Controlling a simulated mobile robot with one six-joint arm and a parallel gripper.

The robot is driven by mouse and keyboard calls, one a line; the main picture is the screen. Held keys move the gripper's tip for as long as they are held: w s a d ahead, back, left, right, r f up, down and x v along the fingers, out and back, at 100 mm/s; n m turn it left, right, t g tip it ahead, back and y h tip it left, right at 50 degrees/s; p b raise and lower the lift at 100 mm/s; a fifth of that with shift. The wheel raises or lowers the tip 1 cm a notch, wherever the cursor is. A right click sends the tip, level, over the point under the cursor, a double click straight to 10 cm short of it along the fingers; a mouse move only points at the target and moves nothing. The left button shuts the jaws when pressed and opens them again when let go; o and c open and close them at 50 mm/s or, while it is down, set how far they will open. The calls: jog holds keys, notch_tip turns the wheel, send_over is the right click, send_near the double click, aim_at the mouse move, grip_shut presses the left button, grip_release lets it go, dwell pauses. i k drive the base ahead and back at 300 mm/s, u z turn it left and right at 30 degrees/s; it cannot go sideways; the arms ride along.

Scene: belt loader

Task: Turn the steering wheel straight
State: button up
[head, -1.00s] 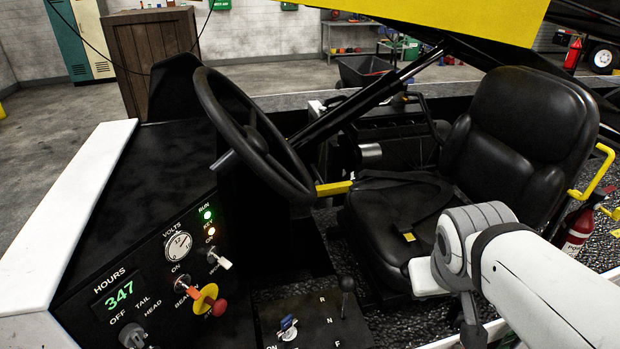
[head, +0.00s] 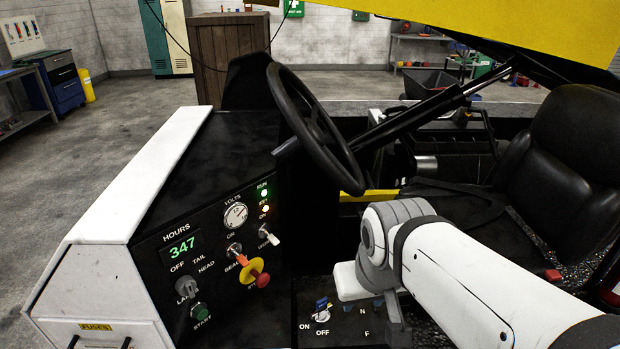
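The black steering wheel (head: 291,112) stands on its column above the right end of the control panel, in the upper middle of the head view. It is seen nearly edge-on and steeply tilted, so I cannot tell its turn angle. A short grey stub shows at its left side. My white arm comes in from the lower right and its grey joint lies below and to the right of the wheel, apart from it in the picture. My gripper's fingers do not show.
The black control panel (head: 150,262) carries a red-and-yellow stop button (head: 256,273), knobs and a gauge. A black seat (head: 570,150) is at the right. A yellow panel (head: 480,22) hangs overhead. A wooden crate (head: 232,55) stands behind; open floor is at the left.

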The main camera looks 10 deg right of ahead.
aim_at(307, 130)
jog(key=u, duration=0.25)
jog(key=k, duration=1.1)
jog(key=z, duration=0.85)
jog(key=i, duration=1)
jog(key=z, duration=0.05)
